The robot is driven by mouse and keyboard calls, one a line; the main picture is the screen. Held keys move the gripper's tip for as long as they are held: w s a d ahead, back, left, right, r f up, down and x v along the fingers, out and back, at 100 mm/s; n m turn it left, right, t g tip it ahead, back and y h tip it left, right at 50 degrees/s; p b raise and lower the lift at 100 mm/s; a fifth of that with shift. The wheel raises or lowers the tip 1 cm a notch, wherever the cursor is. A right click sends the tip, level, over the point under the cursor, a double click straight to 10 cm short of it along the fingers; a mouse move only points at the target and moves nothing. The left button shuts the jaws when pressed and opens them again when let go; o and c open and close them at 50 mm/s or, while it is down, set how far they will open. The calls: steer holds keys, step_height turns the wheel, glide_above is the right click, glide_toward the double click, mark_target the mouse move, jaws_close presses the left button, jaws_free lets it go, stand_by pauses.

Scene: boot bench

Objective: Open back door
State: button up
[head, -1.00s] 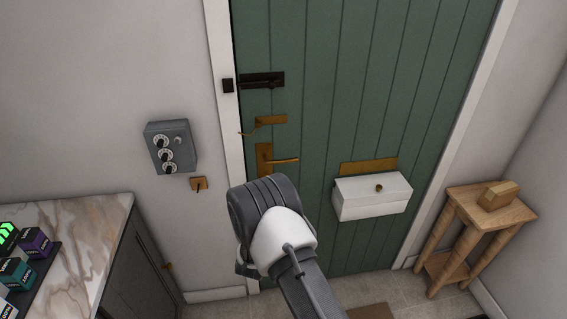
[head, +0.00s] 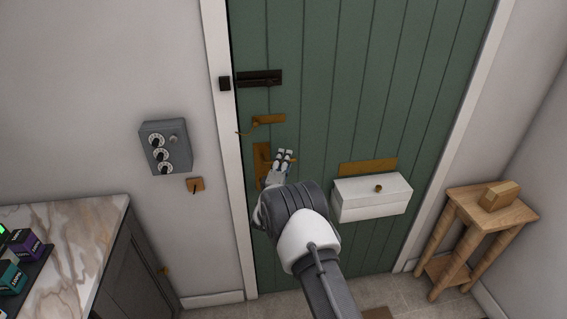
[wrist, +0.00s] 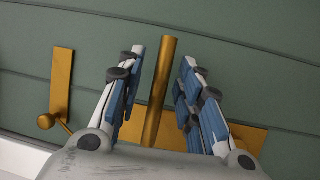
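The green back door (head: 340,110) appears shut in its white frame. Its brass lever handle sits on a brass plate (head: 262,160) near the left edge. My gripper (head: 284,154) is at this handle, partly covering the lever. In the wrist view, the brass lever (wrist: 160,90) lies between the two spread fingers of my gripper (wrist: 164,65), with gaps on both sides. Above it is a smaller brass fitting (head: 268,120) with a thin arm reaching left; its plate (wrist: 62,85) and knob also show in the wrist view. Higher is a dark bolt (head: 259,78), apart from its keeper (head: 225,84).
A white box (head: 371,200) with a brass knob is fixed on the door. A grey dial box (head: 166,147) and a small brass switch (head: 195,185) are on the left wall. A marble-topped cabinet (head: 75,235) stands left, a wooden stand (head: 470,212) right.

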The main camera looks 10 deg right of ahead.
steer(key=shift+c, duration=0.5)
jaws_close()
